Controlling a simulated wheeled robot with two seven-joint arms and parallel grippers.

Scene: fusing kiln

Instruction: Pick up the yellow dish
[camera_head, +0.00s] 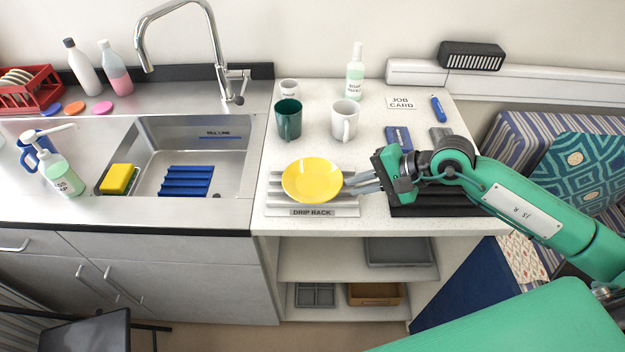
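The yellow dish (312,180) is a round, shallow dish over the grey ribbed drip rack (283,211) on the white counter. My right gripper (352,183) comes in from the right, its grey fingers pointing left at the dish's right rim. The fingertips are at or very close to that rim. The frame does not show clearly whether they touch or grip it. The underside of the dish is hidden, so I cannot tell whether it rests fully on the rack. My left gripper is not in view.
A clear bottle (355,72) stands further back. A black ribbed mat (437,207) lies under my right arm. The sink (225,165) is left.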

